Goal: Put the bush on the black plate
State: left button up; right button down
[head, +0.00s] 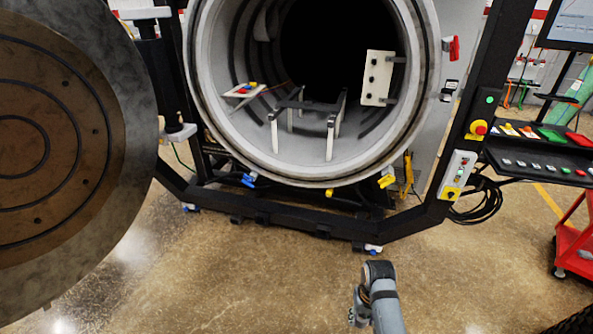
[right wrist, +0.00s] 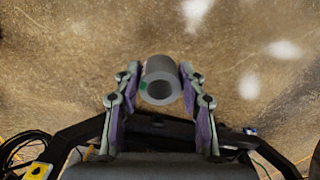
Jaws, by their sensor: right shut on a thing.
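The bush (right wrist: 160,67) is a short grey hollow cylinder with a small green mark on its side. In the right wrist view my right gripper (right wrist: 160,75) is shut on it, with one finger on each side and the open bore showing. What looks like the black plate (head: 303,104) is a dark support on pale legs inside the round furnace chamber, with nothing seen on it. In the head view my right arm comes up from the bottom, in front of the furnace and well apart from the plate; the bush cannot be made out there. My left gripper is not in view.
The round furnace door (head: 75,150) stands open at the left. A black frame (head: 290,230) runs below the chamber mouth (head: 200,95). A white panel (head: 377,78) and a small tray (head: 243,90) sit inside. A red cart (head: 575,245) stands right. The front floor is clear.

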aim_at(327, 106)
jog(key=i+u, duration=0.3)
jog(key=i, duration=2.7)
jog(key=l, duration=0.1)
